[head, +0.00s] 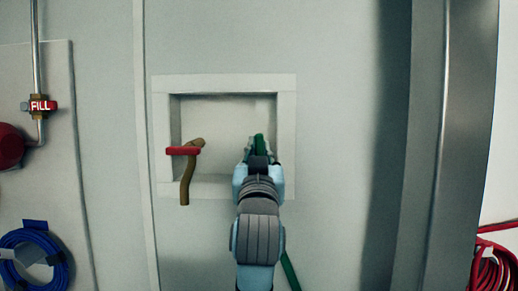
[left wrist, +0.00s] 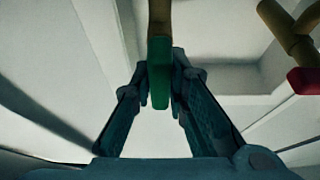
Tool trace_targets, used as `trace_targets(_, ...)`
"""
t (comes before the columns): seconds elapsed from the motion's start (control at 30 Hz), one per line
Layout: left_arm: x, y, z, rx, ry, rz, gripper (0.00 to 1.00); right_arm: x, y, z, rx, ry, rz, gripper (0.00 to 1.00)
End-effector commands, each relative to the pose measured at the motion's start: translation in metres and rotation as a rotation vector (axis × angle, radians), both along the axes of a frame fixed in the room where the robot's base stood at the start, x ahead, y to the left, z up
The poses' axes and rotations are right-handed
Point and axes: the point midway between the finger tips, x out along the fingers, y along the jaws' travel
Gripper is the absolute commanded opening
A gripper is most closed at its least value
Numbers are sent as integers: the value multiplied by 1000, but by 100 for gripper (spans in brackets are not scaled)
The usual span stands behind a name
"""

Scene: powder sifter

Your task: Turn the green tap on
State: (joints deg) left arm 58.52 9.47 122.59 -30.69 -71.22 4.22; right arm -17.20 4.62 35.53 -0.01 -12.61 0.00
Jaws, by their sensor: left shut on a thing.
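The green tap (head: 259,142) is at the right side of a recessed wall box (head: 288,100), largely hidden behind my left gripper (head: 258,160). In the left wrist view its flat green handle (left wrist: 159,75) hangs from a brass stem (left wrist: 159,18) and lies between the two fingertips. My left gripper is shut on this handle, with a finger on each side. My right gripper is in neither view.
A brass tap with a red handle (head: 183,151) is at the box's left. Below my gripper a green hose (head: 290,272) shows. A blue hose coil (head: 35,250) hangs at left, a red one (head: 494,265) at right. A pipe valve marked FILL (head: 40,105) is at upper left.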

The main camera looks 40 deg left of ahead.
Motion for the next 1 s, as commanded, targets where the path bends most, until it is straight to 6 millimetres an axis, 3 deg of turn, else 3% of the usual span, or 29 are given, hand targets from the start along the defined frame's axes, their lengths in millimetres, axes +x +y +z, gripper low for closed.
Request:
trace_targets(0.5, -1, 0, 2, 22, 8, 2, 0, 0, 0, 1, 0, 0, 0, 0)
trace_targets(0.53, -1, 0, 2, 21, 9, 2, 16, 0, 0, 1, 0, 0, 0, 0)
trace_targets(0.63, -1, 0, 2, 21, 9, 2, 32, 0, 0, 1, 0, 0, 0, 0)
trace_targets(1.0, -4, -4, -2, 18, 11, -1, 34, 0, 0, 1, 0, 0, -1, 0)
